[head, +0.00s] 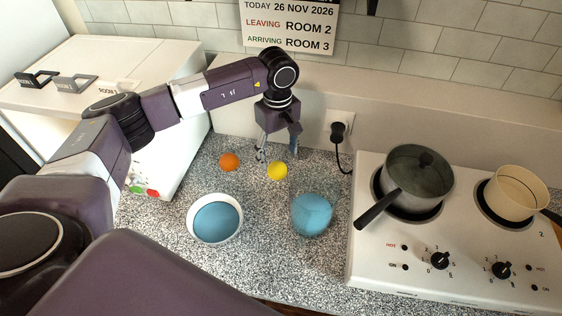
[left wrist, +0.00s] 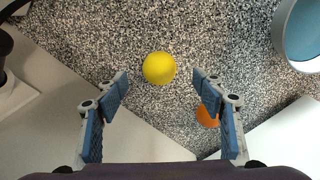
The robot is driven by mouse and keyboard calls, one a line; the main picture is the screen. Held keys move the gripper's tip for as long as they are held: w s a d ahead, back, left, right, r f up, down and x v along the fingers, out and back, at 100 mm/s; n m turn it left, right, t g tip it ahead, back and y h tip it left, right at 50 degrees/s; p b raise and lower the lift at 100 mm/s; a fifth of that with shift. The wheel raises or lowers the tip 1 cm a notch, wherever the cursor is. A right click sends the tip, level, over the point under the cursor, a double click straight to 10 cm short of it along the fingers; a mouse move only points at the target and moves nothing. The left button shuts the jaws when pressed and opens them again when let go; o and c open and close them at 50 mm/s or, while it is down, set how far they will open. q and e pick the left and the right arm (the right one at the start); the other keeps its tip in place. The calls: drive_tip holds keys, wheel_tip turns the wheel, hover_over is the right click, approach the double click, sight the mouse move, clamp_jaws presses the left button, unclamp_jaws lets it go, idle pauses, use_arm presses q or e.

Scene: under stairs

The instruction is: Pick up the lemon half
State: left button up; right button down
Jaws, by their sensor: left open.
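The lemon half (head: 278,171) is a small round yellow piece on the speckled counter, between an orange fruit and a blue glass. It also shows in the left wrist view (left wrist: 159,68), just beyond the fingertips and centred between them. My left gripper (head: 277,156) is open and empty, pointing down above and slightly behind the lemon half. Its two blue-padded fingers (left wrist: 159,86) stand apart in the left wrist view, not touching the lemon half. My right gripper is not in view.
The orange fruit (head: 229,161) lies close to the left. A white bowl with blue inside (head: 215,219) and the blue glass (head: 312,214) stand in front. A stove (head: 450,262) with a lidded pot (head: 415,178) is right. A plugged-in cord (head: 340,140) hangs behind.

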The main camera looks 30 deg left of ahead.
sight(278, 166)
use_arm(q)
drive_tip(key=shift+s+f, duration=0.15)
drive_tip(key=shift+f, duration=0.25)
drive_tip(key=shift+f+p, duration=0.3)
drive_tip(key=shift+p, duration=0.3)
drive_tip(key=f, duration=0.1)
drive_tip(key=f+p, duration=0.1)
drive_tip(key=f, duration=0.1)
drive_tip(key=f+p, duration=0.1)
drive_tip(key=shift+w+f, duration=0.3)
drive_tip(key=shift+f, duration=0.05)
drive_tip(key=c, duration=0.5)
drive_tip(key=shift+c, duration=1.3)
drive_tip(key=c, duration=0.5)
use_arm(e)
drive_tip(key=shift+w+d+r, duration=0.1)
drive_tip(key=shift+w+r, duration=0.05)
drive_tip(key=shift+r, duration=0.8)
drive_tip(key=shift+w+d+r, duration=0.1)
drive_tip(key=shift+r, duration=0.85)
